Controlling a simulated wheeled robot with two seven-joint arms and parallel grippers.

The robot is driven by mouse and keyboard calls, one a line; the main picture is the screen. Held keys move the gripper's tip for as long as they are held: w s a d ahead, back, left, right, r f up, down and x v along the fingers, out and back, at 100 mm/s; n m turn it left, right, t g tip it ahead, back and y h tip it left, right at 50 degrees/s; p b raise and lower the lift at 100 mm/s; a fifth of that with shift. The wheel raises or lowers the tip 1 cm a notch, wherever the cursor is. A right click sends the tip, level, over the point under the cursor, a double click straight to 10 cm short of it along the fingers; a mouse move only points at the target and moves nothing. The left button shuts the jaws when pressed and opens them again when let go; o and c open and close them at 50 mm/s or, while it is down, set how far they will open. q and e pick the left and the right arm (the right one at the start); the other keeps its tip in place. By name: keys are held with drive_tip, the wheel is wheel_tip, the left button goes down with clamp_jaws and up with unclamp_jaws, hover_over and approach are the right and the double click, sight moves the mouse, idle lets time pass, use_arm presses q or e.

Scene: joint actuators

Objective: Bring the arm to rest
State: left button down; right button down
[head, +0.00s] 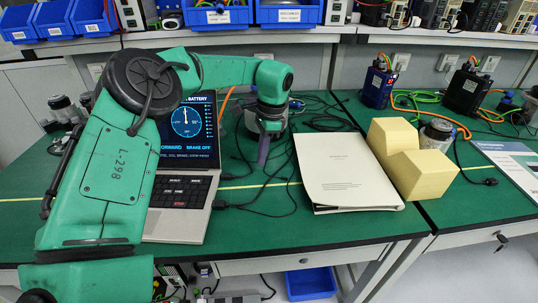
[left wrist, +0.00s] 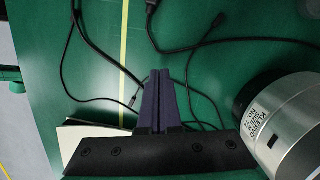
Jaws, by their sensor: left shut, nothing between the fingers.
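My left arm (head: 115,165) reaches in from the left and bends over the bench. My left gripper (head: 264,152) points down above the bench between the laptop and the white binder. In the left wrist view the two dark purple fingers of my left gripper (left wrist: 159,76) lie together, shut and empty. A silver cylindrical actuator (left wrist: 290,125) with printed lettering is close to the right of the fingers there, apart from them. My right gripper is in neither view.
An open laptop (head: 182,205) is partly hidden behind my arm. A white binder (head: 345,172) and a yellow block (head: 420,172) lie to the right. Black cables (head: 262,190) cross the green bench under the gripper. Blue bins (head: 290,12) line the shelf above.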

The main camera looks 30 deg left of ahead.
use_arm(q)
drive_tip(key=shift+w+d, duration=0.45)
drive_tip(key=shift+w, duration=0.35)
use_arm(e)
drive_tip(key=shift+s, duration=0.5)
use_arm(q)
drive_tip(key=shift+d, duration=0.1)
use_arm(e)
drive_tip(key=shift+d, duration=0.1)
